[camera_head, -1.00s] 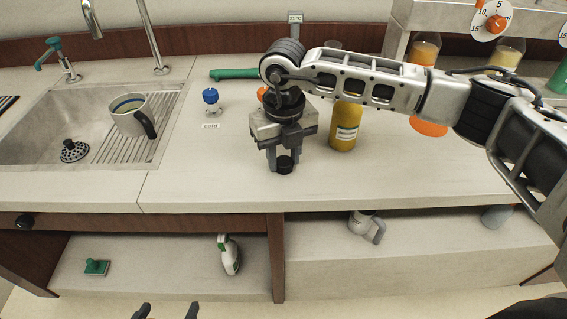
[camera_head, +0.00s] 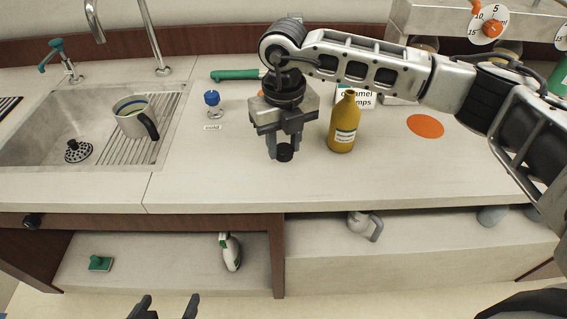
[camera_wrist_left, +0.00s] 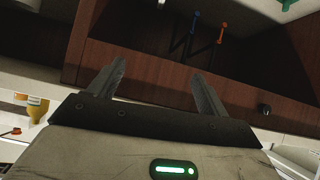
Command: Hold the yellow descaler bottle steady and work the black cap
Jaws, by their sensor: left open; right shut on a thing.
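The yellow descaler bottle (camera_head: 343,130) stands upright on the counter, its neck bare and its white label facing forward. My right gripper (camera_head: 284,150) is left of the bottle, pointing down and shut on the black cap (camera_head: 285,154). The cap is apart from the bottle; whether it touches the counter I cannot tell. My left gripper (camera_head: 167,304) is open and empty at the bottom edge of the head view, in front of and below the counter. Its two spread fingers also show in the left wrist view (camera_wrist_left: 158,82), with nothing between them.
A blue-topped tap (camera_head: 212,100) stands behind a small label. An orange disc (camera_head: 425,126) lies right of the bottle. The front counter is clear. A spray bottle (camera_head: 230,252) stands on the lower shelf.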

